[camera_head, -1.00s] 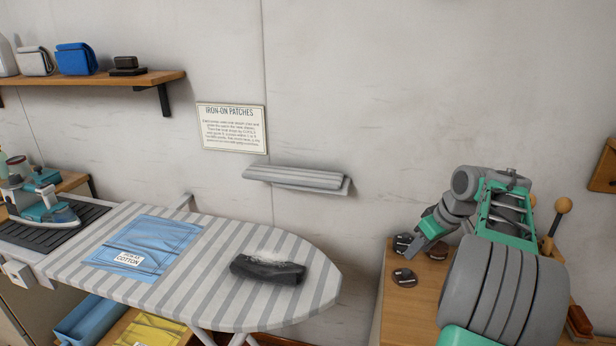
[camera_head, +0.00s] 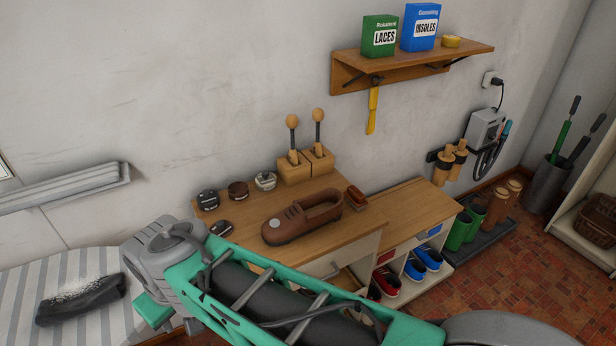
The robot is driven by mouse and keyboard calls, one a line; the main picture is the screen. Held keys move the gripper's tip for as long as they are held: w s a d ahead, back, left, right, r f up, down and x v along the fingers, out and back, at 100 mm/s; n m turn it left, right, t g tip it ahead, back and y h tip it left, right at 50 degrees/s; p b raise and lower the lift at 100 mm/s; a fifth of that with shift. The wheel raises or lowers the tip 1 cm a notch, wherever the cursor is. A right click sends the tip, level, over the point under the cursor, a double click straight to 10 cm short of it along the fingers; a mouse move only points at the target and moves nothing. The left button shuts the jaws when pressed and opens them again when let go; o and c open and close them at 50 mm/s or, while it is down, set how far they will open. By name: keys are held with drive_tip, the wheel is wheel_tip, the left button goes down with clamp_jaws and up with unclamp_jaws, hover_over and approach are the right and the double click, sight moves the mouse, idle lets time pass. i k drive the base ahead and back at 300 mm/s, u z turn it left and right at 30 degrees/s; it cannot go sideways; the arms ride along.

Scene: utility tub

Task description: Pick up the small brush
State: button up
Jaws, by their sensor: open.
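The small brush (camera_head: 357,196), with a reddish-brown wooden back, lies at the right end of the wooden bench top (camera_head: 240,228), close to the lower cabinet. A brown shoe (camera_head: 303,219) with a pale round spot on its toe stands just left of it. My teal and grey arm crosses the front of the view, well short of the brush. A teal part of my arm hangs beside the ironing board at lower left. I cannot make out any gripper fingers.
The lower cabinet top (camera_head: 408,212) is clear.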

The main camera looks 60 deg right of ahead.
sight(353, 195)
drive_tip(key=z, duration=2.15)
